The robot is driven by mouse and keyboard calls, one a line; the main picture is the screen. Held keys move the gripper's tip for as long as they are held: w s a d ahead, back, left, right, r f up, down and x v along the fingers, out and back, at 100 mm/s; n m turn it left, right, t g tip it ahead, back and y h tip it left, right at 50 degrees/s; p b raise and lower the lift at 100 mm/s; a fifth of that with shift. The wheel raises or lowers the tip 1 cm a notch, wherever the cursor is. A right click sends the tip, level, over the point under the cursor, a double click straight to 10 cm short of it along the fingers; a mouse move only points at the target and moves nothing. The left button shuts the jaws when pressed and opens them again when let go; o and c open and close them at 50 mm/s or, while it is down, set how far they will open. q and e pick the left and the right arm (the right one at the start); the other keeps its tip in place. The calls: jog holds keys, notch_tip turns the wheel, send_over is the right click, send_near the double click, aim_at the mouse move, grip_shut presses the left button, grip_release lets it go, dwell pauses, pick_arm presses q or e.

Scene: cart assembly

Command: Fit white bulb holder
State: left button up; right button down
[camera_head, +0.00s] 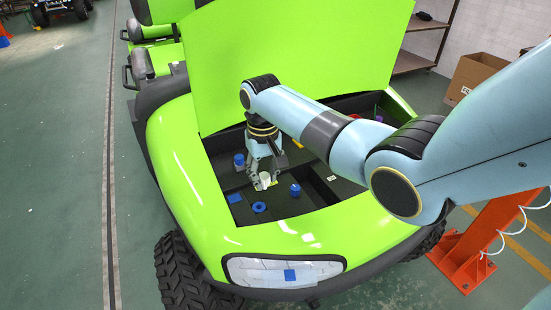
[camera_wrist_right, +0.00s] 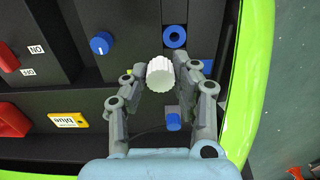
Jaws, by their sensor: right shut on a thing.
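The white bulb holder is a small ribbed white cylinder (camera_wrist_right: 160,74). It also shows in the head view (camera_head: 265,178), low inside the open front compartment of the green cart. My right gripper (camera_head: 263,181) reaches down into the compartment and is shut on the holder. In the right wrist view the fingertips of this gripper (camera_wrist_right: 160,77) sit on either side of the holder. A blue ring (camera_wrist_right: 174,37) lies on the dark panel close beyond the holder; it shows in the head view too (camera_head: 259,207). The holder's underside is hidden. My left gripper is not in view.
A blue knob (camera_wrist_right: 102,43) stands left of the holder in the wrist view, and a smaller blue part (camera_wrist_right: 173,122) lies near the fingers. A yellow label (camera_wrist_right: 68,119) and red parts (camera_wrist_right: 11,58) are further left. The raised green lid (camera_head: 290,60) stands behind the compartment.

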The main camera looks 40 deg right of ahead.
jog(key=f, duration=0.1)
jog(key=a+f+b, duration=0.1)
jog(key=a+f, duration=0.1)
jog(key=f, duration=0.1)
jog(key=shift+s+a+f+b, duration=0.1)
jog(key=shift+s+a+b, duration=0.05)
jog(key=shift+b, duration=0.15)
dwell(0.7)
jog(key=shift+p, duration=0.4)
dwell(0.4)
jog(key=shift+f, duration=0.2)
dwell(0.4)
